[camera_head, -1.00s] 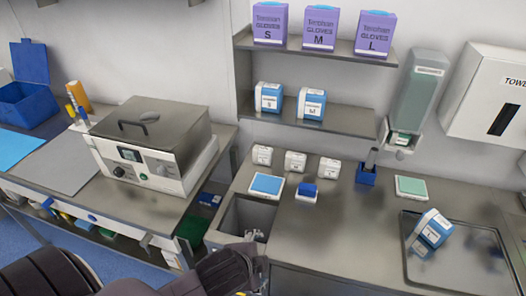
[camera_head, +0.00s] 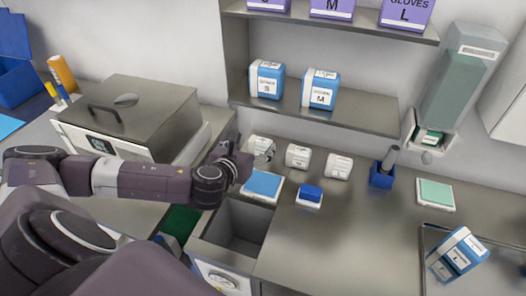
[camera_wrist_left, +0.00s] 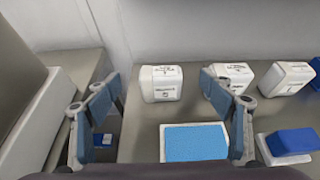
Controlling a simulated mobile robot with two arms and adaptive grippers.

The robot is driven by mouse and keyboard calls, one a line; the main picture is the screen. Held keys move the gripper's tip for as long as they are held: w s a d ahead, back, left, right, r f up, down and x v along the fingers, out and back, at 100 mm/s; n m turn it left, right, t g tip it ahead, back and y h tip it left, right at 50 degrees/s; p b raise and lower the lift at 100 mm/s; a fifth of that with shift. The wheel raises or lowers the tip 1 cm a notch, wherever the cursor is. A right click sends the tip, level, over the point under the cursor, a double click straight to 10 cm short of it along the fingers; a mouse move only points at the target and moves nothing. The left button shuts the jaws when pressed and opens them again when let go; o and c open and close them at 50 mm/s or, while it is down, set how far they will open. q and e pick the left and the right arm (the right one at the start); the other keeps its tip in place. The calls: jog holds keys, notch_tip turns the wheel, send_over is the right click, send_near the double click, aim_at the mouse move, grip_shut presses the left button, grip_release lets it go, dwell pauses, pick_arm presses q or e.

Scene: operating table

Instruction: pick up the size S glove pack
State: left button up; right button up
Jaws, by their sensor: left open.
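A blue and white pack labelled S (camera_head: 266,79) stands on the middle shelf, left of a similar pack marked M (camera_head: 320,90). A purple glove box (camera_head: 268,5), cut off by the top edge, is on the top shelf. Three small white packs stand on the counter; their labels are too small to read. My left gripper (camera_head: 246,162) is at the leftmost white pack (camera_head: 262,147), partly covering it. In the left wrist view my gripper (camera_wrist_left: 160,100) is open and empty, with this pack (camera_wrist_left: 162,84) beyond and between its fingers. My right gripper is out of view.
A light-blue pad (camera_head: 262,186) lies below the gripper, beside an open sink (camera_head: 238,222). Other white packs (camera_head: 298,155) (camera_head: 338,166) stand to the right. A metal bath (camera_head: 140,115) is at left. The counter's front middle is clear.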

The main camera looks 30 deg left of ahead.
aim_at(258, 149)
pick_arm(q)
jog(key=f+b, duration=0.2)
jog(key=f, duration=0.1)
jog(key=shift+s+f+b, duration=0.1)
jog(key=shift+s+b, duration=0.2)
jog(key=shift+x, duration=1.55)
jog(key=shift+f+p+x, duration=0.2)
jog(key=shift+p+x, duration=0.2)
jog(key=shift+x, duration=0.85)
jog(key=shift+f+p+x, duration=0.2)
jog(key=shift+p+x, duration=0.15)
jog(key=shift+x, duration=0.95)
jog(key=shift+s+d, duration=0.1)
jog(key=shift+s, duration=0.05)
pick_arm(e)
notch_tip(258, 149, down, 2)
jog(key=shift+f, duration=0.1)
pick_arm(q)
jog(key=c, duration=1.3)
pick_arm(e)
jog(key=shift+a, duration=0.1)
pick_arm(q)
jog(key=shift+r, duration=0.1)
